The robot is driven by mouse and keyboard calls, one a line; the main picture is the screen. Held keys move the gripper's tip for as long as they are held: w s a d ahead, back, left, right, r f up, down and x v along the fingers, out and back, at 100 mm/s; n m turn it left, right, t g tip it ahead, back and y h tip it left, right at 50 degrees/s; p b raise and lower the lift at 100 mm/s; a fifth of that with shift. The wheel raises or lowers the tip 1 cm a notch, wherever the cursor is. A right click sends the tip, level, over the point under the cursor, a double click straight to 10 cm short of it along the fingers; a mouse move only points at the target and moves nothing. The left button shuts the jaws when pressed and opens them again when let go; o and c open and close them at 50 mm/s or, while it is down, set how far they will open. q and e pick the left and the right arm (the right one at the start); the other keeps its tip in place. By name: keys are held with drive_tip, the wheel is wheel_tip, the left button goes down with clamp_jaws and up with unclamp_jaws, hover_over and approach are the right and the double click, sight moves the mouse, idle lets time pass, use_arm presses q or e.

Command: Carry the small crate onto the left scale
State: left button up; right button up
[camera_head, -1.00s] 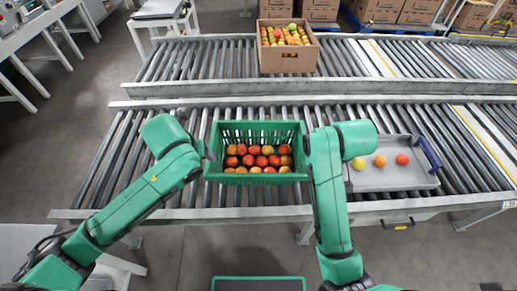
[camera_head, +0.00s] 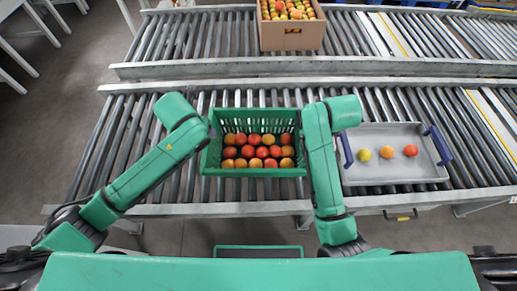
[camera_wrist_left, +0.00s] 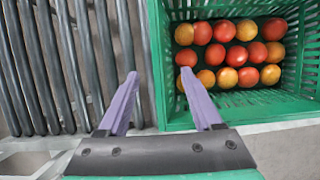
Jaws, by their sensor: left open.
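The small crate (camera_head: 206,163) is green, slatted and filled with red and orange tomatoes. It stands level on the near roller conveyor, between my two arms; the left wrist view shows its left part (camera_wrist_left: 155,60). My left gripper (camera_wrist_left: 160,88) is open at the crate's left wall. In the left wrist view one finger appears outside that wall and the other over the inside; contact cannot be told. My right arm reaches to the crate's right side, and its own links hide the right gripper. No scale can be made out now.
A grey tray (camera_head: 395,175) with blue handles holds three fruits, close to the right of my right arm. A cardboard box (camera_head: 288,40) of tomatoes stands on the far conveyor (camera_head: 190,35). Rollers left of the crate are clear. White bench legs show at upper left.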

sight(208, 138)
use_arm(q)
drive_tip(key=x, duration=0.9)
use_arm(e)
drive_tip(key=x, duration=0.9)
drive_tip(key=shift+f, duration=0.1)
use_arm(q)
clamp_jaws()
use_arm(e)
clamp_jaws()
use_arm(q)
drive_tip(key=shift+w, duration=0.1)
